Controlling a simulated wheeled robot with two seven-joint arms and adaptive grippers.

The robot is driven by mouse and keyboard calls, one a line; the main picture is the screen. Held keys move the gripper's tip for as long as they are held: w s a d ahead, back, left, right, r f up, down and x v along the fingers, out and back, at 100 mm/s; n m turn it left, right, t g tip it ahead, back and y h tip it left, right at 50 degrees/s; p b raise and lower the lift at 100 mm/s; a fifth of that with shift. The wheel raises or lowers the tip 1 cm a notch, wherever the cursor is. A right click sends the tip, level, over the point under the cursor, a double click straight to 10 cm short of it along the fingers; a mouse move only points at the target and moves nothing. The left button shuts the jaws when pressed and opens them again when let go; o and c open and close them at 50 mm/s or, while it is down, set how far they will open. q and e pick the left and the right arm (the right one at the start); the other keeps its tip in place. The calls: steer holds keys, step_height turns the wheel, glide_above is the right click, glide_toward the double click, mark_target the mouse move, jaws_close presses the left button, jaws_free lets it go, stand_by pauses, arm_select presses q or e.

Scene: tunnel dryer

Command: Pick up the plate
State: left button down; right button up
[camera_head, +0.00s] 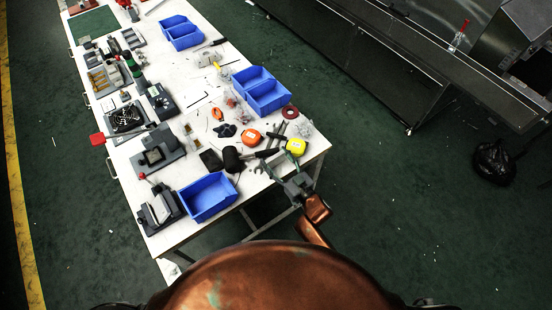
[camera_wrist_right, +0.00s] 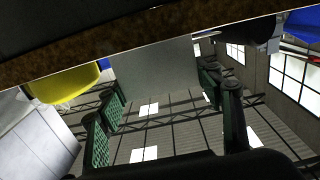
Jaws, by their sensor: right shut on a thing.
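My right gripper (camera_head: 286,178) is at the near right corner of the white workbench (camera_head: 228,50). In the right wrist view, my gripper's (camera_wrist_right: 162,90) green-padded fingers stand on either side of a flat grey plate (camera_wrist_right: 158,65). The gripper is shut on this plate. The plate's far end meets the dark edge across the top of that view. My left gripper is not in view.
A yellow tape measure (camera_head: 296,146), an orange one (camera_head: 249,136) and a black mallet (camera_head: 234,160) lie close to the gripper. A blue bin (camera_head: 207,197) stands at the bench's near edge.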

steer(key=shift+f, duration=0.15)
steer(key=o, duration=1.3)
steer(key=shift+o, duration=0.2)
steer(key=shift+r, duration=0.2)
steer(key=p+v, duration=0.1)
steer(key=v, duration=1.1)
